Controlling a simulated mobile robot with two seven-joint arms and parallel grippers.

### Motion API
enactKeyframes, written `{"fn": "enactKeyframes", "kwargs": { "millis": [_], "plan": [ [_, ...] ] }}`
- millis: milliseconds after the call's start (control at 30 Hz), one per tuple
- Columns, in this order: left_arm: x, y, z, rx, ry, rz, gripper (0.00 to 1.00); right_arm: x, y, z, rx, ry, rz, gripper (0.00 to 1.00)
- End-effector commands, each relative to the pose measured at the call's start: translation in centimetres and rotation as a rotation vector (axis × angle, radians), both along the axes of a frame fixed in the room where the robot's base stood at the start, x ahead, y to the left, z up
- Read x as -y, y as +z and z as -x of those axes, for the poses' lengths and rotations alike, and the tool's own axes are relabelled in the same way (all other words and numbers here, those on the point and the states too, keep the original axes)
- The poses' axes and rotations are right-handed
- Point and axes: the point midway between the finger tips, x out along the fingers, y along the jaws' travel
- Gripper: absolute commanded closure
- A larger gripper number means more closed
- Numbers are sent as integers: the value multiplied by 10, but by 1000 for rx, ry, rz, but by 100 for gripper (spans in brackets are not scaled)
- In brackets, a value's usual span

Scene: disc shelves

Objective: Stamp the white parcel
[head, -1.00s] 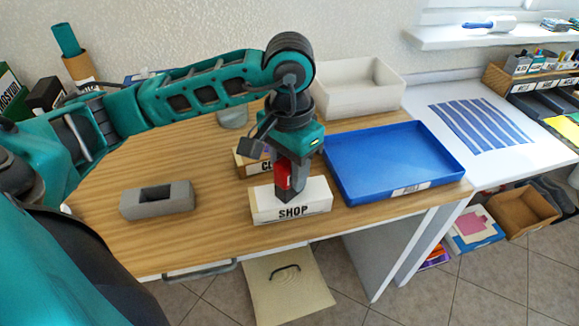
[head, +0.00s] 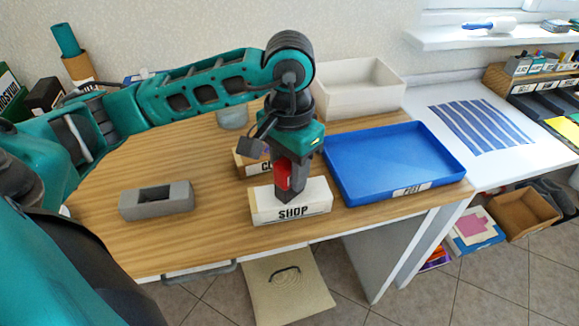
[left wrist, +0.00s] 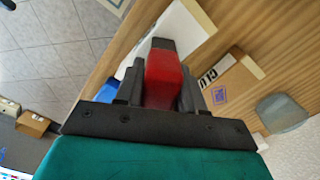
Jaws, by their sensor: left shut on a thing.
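The white parcel (head: 292,205), labelled SHOP, lies near the front edge of the wooden table; it also shows in the left wrist view (left wrist: 192,32). My left gripper (head: 289,192) points down over the middle of its top and is shut on a red stamp (head: 283,176). The stamp also shows between the fingers in the left wrist view (left wrist: 163,80). The fingers hide the stamp's lower end, so I cannot tell whether it touches the parcel. No mark shows on the parcel's visible faces. My right gripper is not in view.
A brown parcel (left wrist: 240,80) with a purple mark lies just behind. A grey block (head: 157,202) with an empty slot stands left. A blue tray (head: 392,160) labelled POST is right, with a white bin (head: 352,88) behind. Bare table lies between the block and parcels.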

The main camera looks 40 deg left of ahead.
Motion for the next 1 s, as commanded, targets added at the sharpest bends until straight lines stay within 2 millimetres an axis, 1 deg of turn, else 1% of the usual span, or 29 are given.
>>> {"fn": "enactKeyframes", "kwargs": {
  "millis": [33,367,1000],
  "plan": [
    [0,-2,1,-6,-1,-1,81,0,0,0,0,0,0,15],
    [0,-2,1,-7,-1,-1,81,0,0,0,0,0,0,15],
    [0,51,0,-1,-1,-1,81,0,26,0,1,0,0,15]
  ]
}}
